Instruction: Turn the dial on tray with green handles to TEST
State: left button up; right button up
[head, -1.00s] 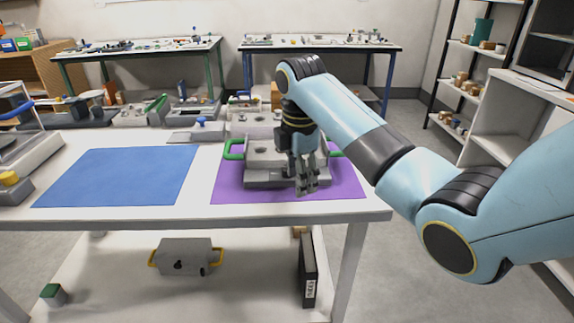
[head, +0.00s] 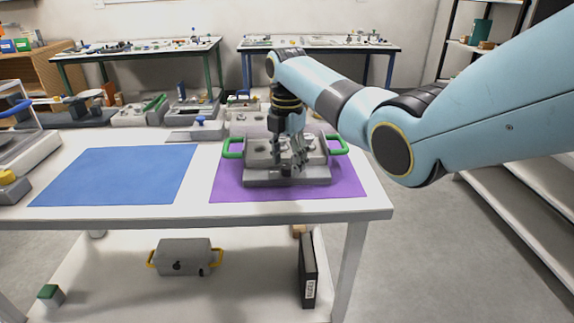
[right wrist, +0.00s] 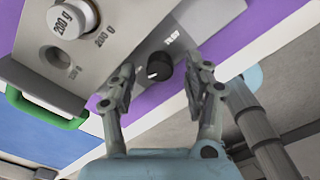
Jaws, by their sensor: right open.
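The grey tray with green handles (head: 262,178) sits on the purple mat (head: 347,186). Its left handle (head: 233,148) and right handle (head: 338,144) stand clear at the sides. My right gripper (head: 298,172) is over the tray's front right part, pointing down, open and empty. In the right wrist view, the black dial (right wrist: 159,66) with a white mark shows between the fingertips (right wrist: 160,76), apart from both. A silver 200 g weight (right wrist: 72,18) stands in the tray. My left gripper is out of view.
A blue mat (head: 115,176) lies left of the purple mat, bare. Several devices and a blue-knobbed item (head: 199,128) stand along the back of the table. A grey box with yellow handles (head: 185,257) and a black binder (head: 307,270) are on the lower shelf.

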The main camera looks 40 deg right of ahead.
jog(key=shift+f, duration=0.6)
grip_shut()
jog(key=shift+r, duration=0.1)
